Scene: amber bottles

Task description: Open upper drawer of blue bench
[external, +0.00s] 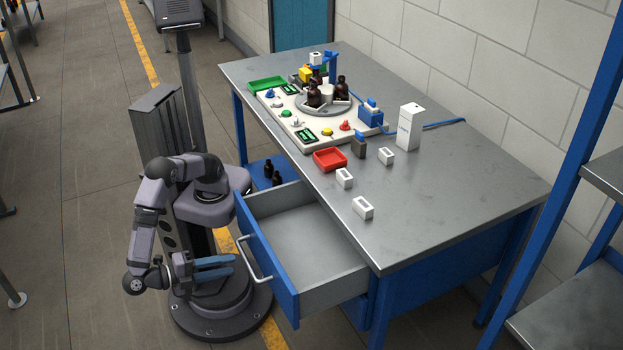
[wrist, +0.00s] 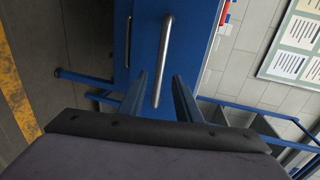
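The blue bench (external: 450,210) has a metal top. Its upper drawer (external: 305,243) is pulled well out, and its grey inside looks empty. The blue drawer front (external: 268,262) carries a silver bar handle (external: 253,260). My gripper (external: 232,265) is low in front of that handle, with its blue fingers pointing at it and apart from each other. In the wrist view the handle (wrist: 163,62) lies between the lines of my two open fingers (wrist: 160,98). The fingers do not grip it; whether either touches it I cannot tell.
A second handle (wrist: 127,42) shows beside the upper one in the wrist view. On the benchtop are amber bottles (external: 341,88), a red tray (external: 330,159), a green tray (external: 267,84) and white boxes (external: 409,127). A blue shelf rack (external: 590,150) stands at right.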

